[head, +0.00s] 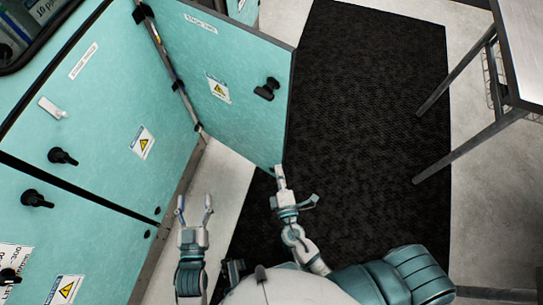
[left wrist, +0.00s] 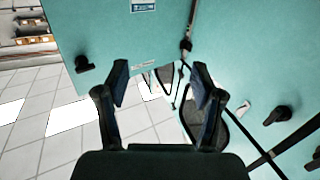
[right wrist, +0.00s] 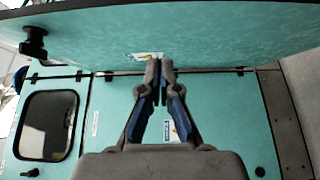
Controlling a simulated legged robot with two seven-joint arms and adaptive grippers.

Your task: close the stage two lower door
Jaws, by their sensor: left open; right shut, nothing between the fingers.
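The stage two door (head: 225,75) is a teal panel with a warning label and a black handle (head: 267,88). It stands open, swung out from the teal cabinet front over the black mat. My right gripper (head: 281,170) is shut and empty at the door's near bottom corner; I cannot tell whether it touches. In the right wrist view the door (right wrist: 200,35) spans the top, just beyond the fingertips. My left gripper (head: 194,203) is open and empty, apart from the cabinet. The left wrist view shows the door (left wrist: 110,35) beyond its fingers, at the left.
A closed teal panel (head: 105,95) with a black knob lies left of the open door. Another panel (head: 75,250) sits nearer. The black mat (head: 360,120) is clear. A metal table (head: 525,40) with legs stands at the right.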

